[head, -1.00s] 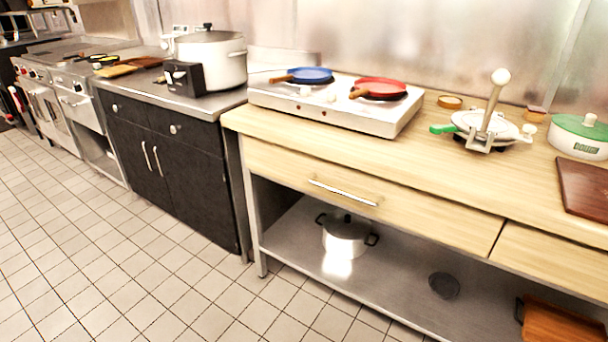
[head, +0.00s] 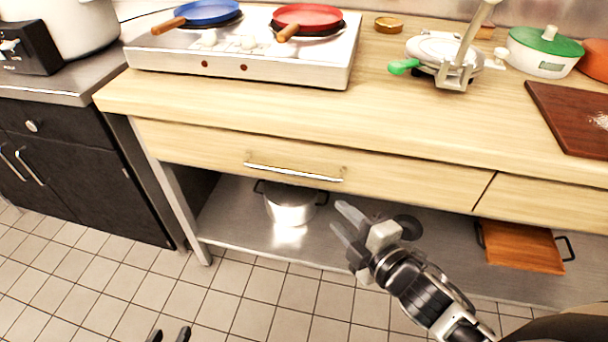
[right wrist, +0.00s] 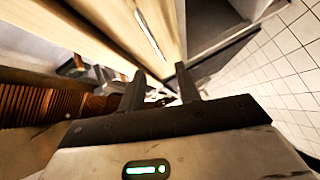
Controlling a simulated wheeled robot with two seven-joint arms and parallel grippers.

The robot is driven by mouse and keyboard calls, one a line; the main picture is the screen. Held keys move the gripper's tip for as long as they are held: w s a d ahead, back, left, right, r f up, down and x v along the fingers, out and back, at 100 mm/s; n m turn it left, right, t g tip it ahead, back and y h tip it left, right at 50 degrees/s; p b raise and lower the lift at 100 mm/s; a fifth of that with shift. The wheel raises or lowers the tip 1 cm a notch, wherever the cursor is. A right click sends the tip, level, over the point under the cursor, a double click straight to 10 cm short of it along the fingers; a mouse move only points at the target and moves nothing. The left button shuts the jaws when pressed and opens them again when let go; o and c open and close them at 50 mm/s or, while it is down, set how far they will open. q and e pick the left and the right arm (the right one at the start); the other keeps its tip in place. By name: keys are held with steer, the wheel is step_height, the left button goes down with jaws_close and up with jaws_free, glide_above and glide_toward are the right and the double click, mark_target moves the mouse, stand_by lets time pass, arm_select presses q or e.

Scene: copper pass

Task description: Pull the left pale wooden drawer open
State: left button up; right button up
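The left pale wooden drawer (head: 400,182) is under the worktop in the head view, its front flush and shut. Its long metal bar handle (head: 293,173) runs along the front. In the right wrist view the handle (right wrist: 150,35) is ahead of the fingers, at the top. My right gripper (head: 345,221) is open and empty, below and right of the handle, apart from it. Its two separated fingers also show in the right wrist view (right wrist: 160,88). My left gripper (head: 169,334) shows only as two separated fingertips at the bottom edge, away from the drawer.
A second pale drawer (head: 545,207) adjoins on the right. The lower shelf (head: 235,225) holds a pot (head: 289,205) and a wooden board (head: 520,246). A hob (head: 240,58) with two pans stands above. A dark cabinet (head: 85,185) is at left. The tiled floor (head: 100,285) in front is clear.

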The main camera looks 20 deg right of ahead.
mark_target(302, 175)
steer(key=shift+n, duration=0.7)
steer(key=x, duration=1)
steer(key=r+x, duration=0.1)
steer(key=x, duration=0.5)
steer(key=shift+w, duration=0.2)
jaws_close()
